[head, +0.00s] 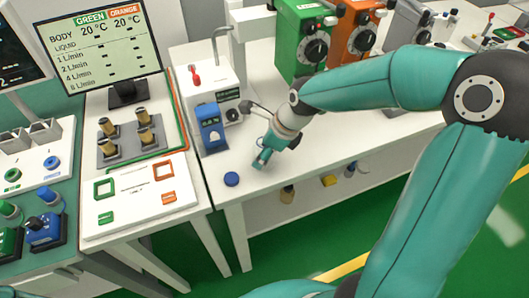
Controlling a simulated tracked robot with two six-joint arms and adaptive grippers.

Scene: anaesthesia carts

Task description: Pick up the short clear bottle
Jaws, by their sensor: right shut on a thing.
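My right gripper (264,156) reaches in from the right and points down over the front part of the white table (300,165). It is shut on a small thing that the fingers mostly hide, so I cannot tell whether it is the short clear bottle. None is clearly the short clear bottle. My left gripper is not in view.
A blue unit (211,128) with a display stands left of my right gripper, with a flat blue disc (231,179) in front. Green (302,40) and orange (352,38) dial units stand behind. A panel table (140,195) stands left, across a narrow gap.

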